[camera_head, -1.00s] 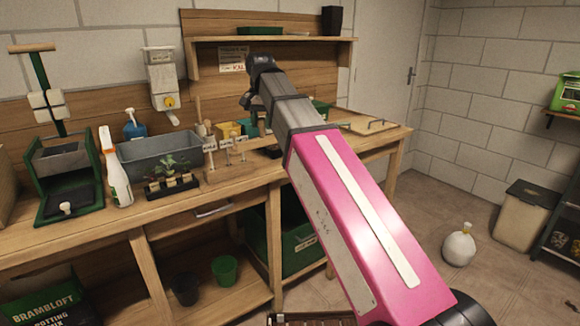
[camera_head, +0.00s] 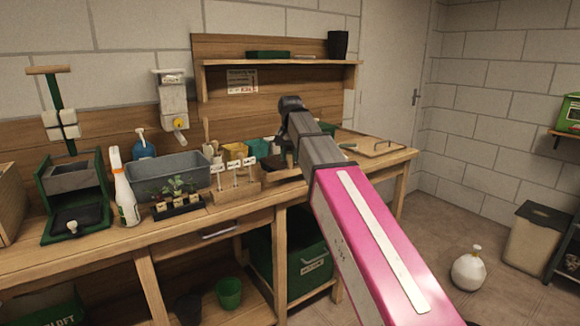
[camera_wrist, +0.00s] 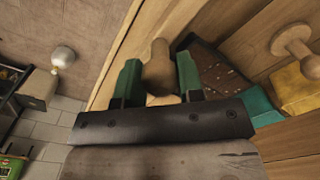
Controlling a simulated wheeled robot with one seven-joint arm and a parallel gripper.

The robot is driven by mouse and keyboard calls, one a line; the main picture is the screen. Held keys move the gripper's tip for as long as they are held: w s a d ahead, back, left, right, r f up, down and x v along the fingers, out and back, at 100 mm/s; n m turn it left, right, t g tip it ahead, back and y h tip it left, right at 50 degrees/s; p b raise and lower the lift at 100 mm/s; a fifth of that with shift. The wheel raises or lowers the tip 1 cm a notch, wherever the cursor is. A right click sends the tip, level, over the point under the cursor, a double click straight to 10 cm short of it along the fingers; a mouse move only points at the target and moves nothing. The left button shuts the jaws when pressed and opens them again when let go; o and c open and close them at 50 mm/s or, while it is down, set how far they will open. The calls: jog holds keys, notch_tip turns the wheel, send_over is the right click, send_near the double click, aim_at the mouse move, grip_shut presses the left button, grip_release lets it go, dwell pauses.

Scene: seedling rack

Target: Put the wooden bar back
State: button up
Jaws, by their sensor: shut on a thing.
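In the wrist view my gripper (camera_wrist: 158,64) has its two green fingers on either side of a wooden piece (camera_wrist: 158,72) with a rounded, knob-like end. I take this held piece to be the wooden bar; its full length is hidden by the gripper. In the head view my dark wrist is above the right half of the bench, and the fingers and held piece cannot be made out clearly there. Below is a dark tray (camera_wrist: 215,70), apparently beside the held piece.
A wooden label rack (camera_head: 236,196), a black seedling tray (camera_head: 178,208) and a grey tub (camera_head: 165,180) stand left on the bench (camera_head: 120,240). A second wooden knob (camera_wrist: 293,40) and yellow and teal containers are close to my gripper. A shelf (camera_head: 280,62) overhangs the back.

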aim_at(290, 161)
jog(key=shift+f, duration=1.95)
jog(key=o, duration=0.8)
jog(key=shift+f, duration=0.1)
notch_tip(290, 161, up, 12)
jog(key=shift+r, duration=0.15)
